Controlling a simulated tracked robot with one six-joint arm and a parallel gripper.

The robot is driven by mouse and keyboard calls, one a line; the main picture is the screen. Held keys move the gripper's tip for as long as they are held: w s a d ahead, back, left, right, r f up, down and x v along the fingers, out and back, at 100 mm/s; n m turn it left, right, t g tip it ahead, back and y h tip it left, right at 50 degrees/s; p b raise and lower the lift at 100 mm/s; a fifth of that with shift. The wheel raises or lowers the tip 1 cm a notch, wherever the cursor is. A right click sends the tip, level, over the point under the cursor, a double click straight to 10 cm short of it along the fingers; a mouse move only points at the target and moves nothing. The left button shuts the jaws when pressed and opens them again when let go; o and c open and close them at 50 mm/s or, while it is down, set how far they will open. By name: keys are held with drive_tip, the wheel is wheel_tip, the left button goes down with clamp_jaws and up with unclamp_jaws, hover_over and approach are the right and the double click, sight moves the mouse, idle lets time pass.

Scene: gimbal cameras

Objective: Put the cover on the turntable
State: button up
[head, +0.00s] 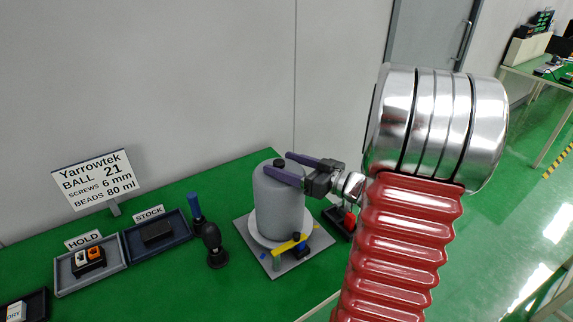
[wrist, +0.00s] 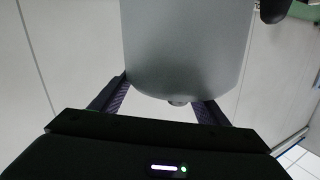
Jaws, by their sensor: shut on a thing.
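The cover (head: 280,208) is a grey upright cylinder with a small dark knob on top. It stands over the pale round plate of the turntable (head: 262,239), which sits on a square grey base. Whether its lower rim rests on the plate is hard to tell. My gripper (head: 277,164) reaches in from the right, its two purple fingers at the cover's top on either side of the knob, shut on the cover. In the wrist view, the cover (wrist: 187,45) fills the upper middle between my fingers (wrist: 161,92); its lower rim is out of view.
A yellow bar (head: 290,243) and a small blue part lie at the base's front. Left stand a black bulb (head: 213,245), a blue-handled tool (head: 196,211), the STOCK tray (head: 133,244) and the HOLD tray (head: 63,283). A dark tray with a red item (head: 349,220) is right.

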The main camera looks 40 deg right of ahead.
drive_tip(key=o, duration=2.1)
drive_tip(key=shift+c, duration=0.2)
drive_tip(key=shift+s, duration=0.1)
drive_tip(key=v, duration=1.1)
drive_tip(key=shift+s, duration=0.4)
drive_tip(key=shift+d, duration=0.1)
